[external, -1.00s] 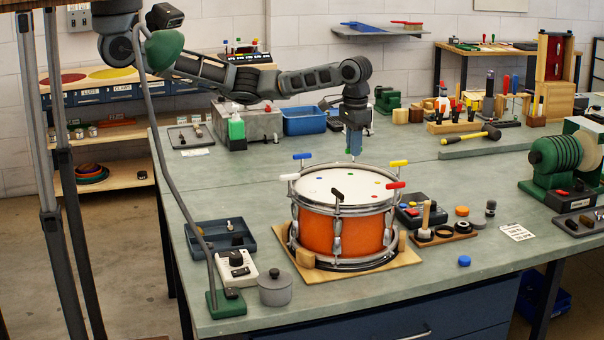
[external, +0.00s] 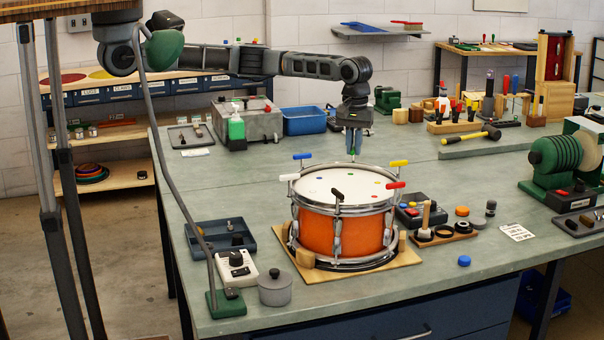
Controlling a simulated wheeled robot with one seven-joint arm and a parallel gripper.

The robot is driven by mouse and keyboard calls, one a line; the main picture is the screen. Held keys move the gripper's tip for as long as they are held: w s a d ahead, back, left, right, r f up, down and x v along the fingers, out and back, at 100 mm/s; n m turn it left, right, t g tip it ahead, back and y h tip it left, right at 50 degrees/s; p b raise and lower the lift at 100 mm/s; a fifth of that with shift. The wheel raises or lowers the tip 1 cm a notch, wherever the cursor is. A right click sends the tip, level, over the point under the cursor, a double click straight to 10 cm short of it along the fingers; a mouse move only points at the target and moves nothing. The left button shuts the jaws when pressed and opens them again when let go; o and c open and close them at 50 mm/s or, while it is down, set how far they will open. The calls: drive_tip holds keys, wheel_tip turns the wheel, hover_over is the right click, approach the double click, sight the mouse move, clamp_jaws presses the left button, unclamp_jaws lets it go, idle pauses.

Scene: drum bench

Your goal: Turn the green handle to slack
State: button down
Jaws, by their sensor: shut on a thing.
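The orange snare drum (external: 318,228) stands on a wooden board on the bench, with coloured T-handles around its rim. My gripper (external: 354,153) points straight down at the drum's far rim. It is shut on the green handle (external: 353,156), of which only a small bit shows between and below the fingers. How far that handle is turned cannot be seen. On the drumhead (external: 340,189), a green dot lies among other coloured dots.
Blue (external: 302,157), yellow (external: 398,163), red (external: 395,185), black (external: 338,194) and white (external: 290,177) handles stand around the rim near my gripper. A blue bin (external: 304,121) and a green bottle (external: 236,128) are behind. The bench behind the drum is mostly clear.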

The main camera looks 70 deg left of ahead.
drive_tip(key=n, duration=0.6)
drive_tip(key=shift+w+b, duration=0.1)
drive_tip(key=shift+b, duration=0.3)
drive_tip(key=n, duration=0.6)
drive_tip(key=shift+n+b, duration=0.35)
drive_tip(key=shift+n, duration=0.05)
drive_tip(key=n, duration=0.6)
drive_tip(key=shift+r+b, duration=0.1)
drive_tip(key=shift+b, duration=0.2)
drive_tip(key=n+b, duration=0.1)
drive_tip(key=n, duration=0.6)
drive_tip(key=shift+n, duration=0.3)
drive_tip(key=n, duration=0.3)
drive_tip(key=shift+n, duration=0.4)
drive_tip(key=n+b, duration=0.1)
drive_tip(key=n, duration=0.3)
drive_tip(key=n+b, duration=0.1)
drive_tip(key=n, duration=0.3)
drive_tip(key=shift+n+b, duration=0.3)
drive_tip(key=shift+n, duration=0.1)
drive_tip(key=shift+n+b, duration=0.45)
drive_tip(key=shift+n, duration=1.45)
